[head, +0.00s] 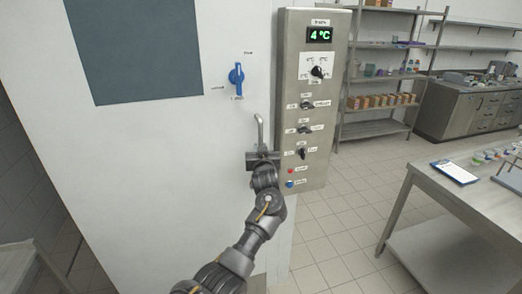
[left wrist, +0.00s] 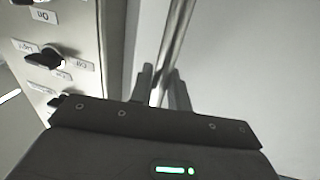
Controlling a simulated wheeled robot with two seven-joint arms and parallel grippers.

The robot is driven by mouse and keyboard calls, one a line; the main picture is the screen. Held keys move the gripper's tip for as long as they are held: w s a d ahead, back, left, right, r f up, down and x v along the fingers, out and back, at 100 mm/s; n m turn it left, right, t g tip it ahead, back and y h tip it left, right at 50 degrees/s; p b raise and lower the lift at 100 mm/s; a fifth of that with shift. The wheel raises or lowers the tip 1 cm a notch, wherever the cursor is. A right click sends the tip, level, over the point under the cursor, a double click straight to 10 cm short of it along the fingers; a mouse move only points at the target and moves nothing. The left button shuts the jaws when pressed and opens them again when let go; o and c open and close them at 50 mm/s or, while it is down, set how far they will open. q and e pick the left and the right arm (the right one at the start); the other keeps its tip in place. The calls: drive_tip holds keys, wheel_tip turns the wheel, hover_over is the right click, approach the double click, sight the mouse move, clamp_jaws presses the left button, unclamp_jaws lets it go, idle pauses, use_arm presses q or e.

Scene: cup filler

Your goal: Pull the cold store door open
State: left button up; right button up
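The cold store door (head: 150,150) is the large white panel filling the left of the head view, with a dark grey-blue pane in its upper part. Its metal bar handle (head: 260,128) is near the door's right edge, upright with a bent top. My left gripper (head: 261,157) is at the handle's lower part. In the left wrist view the two fingers (left wrist: 163,88) lie close on either side of the handle bar (left wrist: 176,40) and look shut on it. The lower end of the bar is hidden by the gripper. My right gripper is not in view.
A steel control panel (head: 297,172) with dials and a green 4 °C display stands just right of the handle. A steel table (head: 440,204) stands at right, shelves (head: 378,80) behind. Tiled floor between is clear.

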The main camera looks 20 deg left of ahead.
use_arm(q)
drive_tip(key=shift+o, duration=1.4)
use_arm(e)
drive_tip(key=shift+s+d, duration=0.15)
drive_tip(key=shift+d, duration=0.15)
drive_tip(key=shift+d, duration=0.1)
